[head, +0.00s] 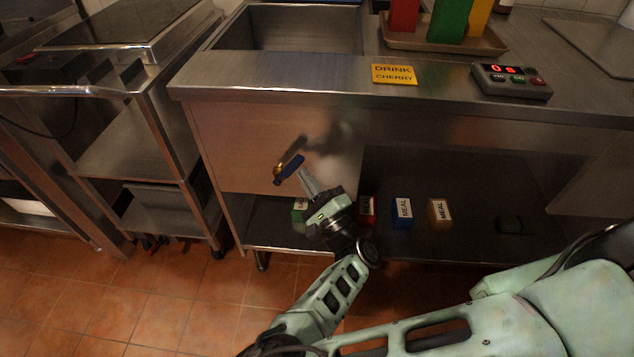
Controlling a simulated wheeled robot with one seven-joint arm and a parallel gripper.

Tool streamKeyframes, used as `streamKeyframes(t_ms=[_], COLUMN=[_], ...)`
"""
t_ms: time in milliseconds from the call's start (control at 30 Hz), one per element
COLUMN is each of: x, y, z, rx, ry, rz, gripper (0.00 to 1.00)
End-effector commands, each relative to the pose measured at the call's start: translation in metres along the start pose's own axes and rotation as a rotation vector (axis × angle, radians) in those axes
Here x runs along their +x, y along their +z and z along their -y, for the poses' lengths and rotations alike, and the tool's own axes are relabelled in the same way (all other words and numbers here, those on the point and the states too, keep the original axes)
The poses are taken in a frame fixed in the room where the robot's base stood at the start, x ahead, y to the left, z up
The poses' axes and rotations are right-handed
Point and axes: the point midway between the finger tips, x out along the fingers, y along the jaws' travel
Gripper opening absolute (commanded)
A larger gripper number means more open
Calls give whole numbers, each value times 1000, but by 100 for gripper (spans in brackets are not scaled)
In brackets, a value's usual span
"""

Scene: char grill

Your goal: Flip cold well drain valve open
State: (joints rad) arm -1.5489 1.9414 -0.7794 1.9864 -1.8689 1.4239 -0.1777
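The drain valve (290,167) is on the front panel of the cold well (240,140). It has a blue lever handle, slanted from lower left to upper right, and a brass-coloured body at its left end. My gripper (304,172) reaches up from below, with its grey fingers just beside the right part of the blue handle. I cannot tell whether the fingers touch the handle or how far apart they are. The open basin (285,30) of the well is above, behind the steel counter edge.
Several small boxes marked MEAL, such as a blue one (402,214), stand on the lower shelf (470,235) near my gripper. A steel stand (130,150) is at left. Tiled floor in front is clear.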

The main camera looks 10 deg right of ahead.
Motion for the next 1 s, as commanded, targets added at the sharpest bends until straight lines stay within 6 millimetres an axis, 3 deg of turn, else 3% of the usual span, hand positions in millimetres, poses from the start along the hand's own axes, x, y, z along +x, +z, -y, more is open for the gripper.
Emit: streamKeyframes(t_ms=[33, 400, 1000], x=[8, 25, 37], y=[9, 27, 39], z=[11, 15, 9], rx=[-29, -251, -244], ry=[32, 252, 244], rz=[3, 2, 0], gripper=[0, 0, 0])
